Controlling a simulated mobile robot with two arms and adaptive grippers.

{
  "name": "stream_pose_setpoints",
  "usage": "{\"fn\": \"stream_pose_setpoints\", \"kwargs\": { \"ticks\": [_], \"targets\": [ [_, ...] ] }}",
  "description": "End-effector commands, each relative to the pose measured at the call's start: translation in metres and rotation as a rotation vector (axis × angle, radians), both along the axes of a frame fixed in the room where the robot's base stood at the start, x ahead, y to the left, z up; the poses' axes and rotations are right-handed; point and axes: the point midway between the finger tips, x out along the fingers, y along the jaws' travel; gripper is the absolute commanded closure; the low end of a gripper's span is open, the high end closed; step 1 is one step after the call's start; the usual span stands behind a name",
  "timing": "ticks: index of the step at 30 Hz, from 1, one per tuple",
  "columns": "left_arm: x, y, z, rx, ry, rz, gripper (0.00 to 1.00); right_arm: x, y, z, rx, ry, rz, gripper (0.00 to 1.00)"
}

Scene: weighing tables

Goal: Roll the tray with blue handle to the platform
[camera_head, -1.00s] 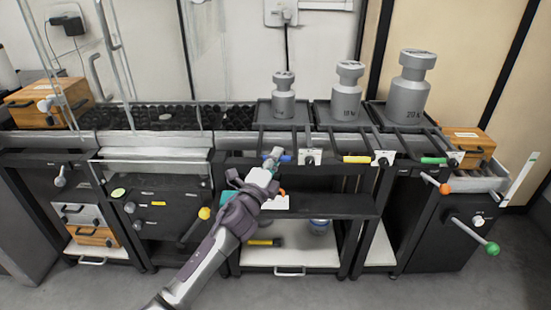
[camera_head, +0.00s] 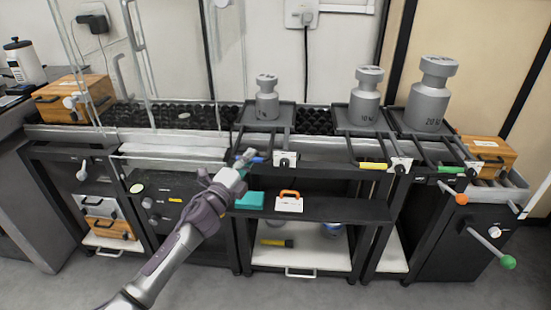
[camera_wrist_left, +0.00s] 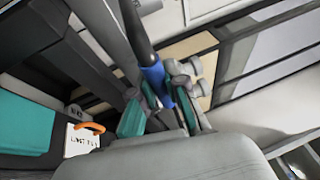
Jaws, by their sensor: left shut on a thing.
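The tray with the blue handle (camera_head: 258,159) is a dark frame (camera_head: 246,127) on the black roller bed, with a small grey weight (camera_head: 267,100) standing upright on it. My left gripper (camera_head: 245,158) is shut on the blue handle at the front of the tray. In the left wrist view the blue handle (camera_wrist_left: 155,76) lies between the fingers of my left gripper (camera_wrist_left: 165,115). Part of the handle is hidden by the fingers. My right gripper is not in view. The platform cannot be clearly told apart.
To the right stand trays with a yellow handle (camera_head: 373,166) and a green handle (camera_head: 451,170), bearing larger weights. Black rollers (camera_head: 180,116) lie bare to the left of the blue-handled tray. A clear framed enclosure and a wooden box (camera_head: 75,99) are at the far left.

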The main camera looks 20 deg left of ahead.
Motion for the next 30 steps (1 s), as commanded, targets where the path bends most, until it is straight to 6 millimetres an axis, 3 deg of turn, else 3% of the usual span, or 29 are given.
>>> {"fn": "stream_pose_setpoints", "kwargs": {
  "ticks": [1, 14, 23, 30],
  "targets": [
    [-0.004, 0.018, -0.002, 0.005, 0.006, 0.008, 1.00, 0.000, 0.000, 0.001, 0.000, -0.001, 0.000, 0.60],
    [-0.038, 0.133, -0.003, 0.003, 0.005, 0.008, 1.00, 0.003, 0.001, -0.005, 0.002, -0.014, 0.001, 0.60],
    [-0.060, 0.211, -0.003, 0.003, 0.003, 0.007, 1.00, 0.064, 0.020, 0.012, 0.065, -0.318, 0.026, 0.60],
    [-0.075, 0.261, -0.003, 0.001, 0.002, 0.007, 1.00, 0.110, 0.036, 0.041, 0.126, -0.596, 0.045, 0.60]
  ]
}}
